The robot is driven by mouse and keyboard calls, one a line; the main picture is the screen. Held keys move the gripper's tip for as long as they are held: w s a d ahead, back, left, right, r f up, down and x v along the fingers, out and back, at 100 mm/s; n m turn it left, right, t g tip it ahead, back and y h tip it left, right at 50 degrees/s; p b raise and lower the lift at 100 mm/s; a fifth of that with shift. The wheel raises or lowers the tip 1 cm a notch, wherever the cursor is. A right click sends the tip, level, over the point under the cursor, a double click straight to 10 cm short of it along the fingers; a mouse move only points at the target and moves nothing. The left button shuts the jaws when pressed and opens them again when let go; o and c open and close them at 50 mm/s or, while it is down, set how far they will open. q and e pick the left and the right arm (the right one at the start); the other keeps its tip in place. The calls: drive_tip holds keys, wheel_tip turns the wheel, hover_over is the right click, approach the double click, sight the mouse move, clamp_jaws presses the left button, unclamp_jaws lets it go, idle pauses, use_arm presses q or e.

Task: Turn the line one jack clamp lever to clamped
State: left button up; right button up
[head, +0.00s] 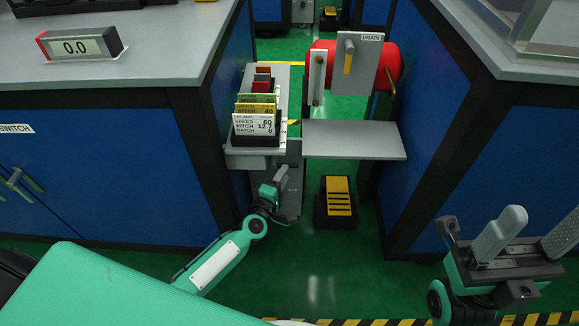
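No lever marked as the line one jack clamp can be made out. A grey plate marked DRAIN (366,66) carries a lever with a yellow grip (348,57), in front of a red tank (389,65). My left gripper (282,176) is low between the counters, just below the shelf of cards. It is seen nearly end-on, so its finger gap is hidden, and I see nothing held. My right gripper (532,236) is at the lower right, in front of the right blue cabinet. Its fingers are apart with nothing between them.
A card rack (256,141) stands on a narrow grey shelf, beside a bare grey shelf (355,141). A black and yellow pedal (337,201) is on the green floor. Blue cabinets (110,170) flank the gap. A display reading 0.0 (80,46) is on the left counter.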

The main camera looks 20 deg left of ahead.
use_arm(q)
drive_tip(key=shift+w+d+b, duration=0.15)
drive_tip(key=shift+w+b, duration=0.05)
drive_tip(key=shift+w, duration=1.1)
drive_tip(key=shift+w+d+b, duration=0.15)
drive_tip(key=shift+w+b, duration=0.05)
drive_tip(key=shift+w, duration=1.05)
clamp_jaws()
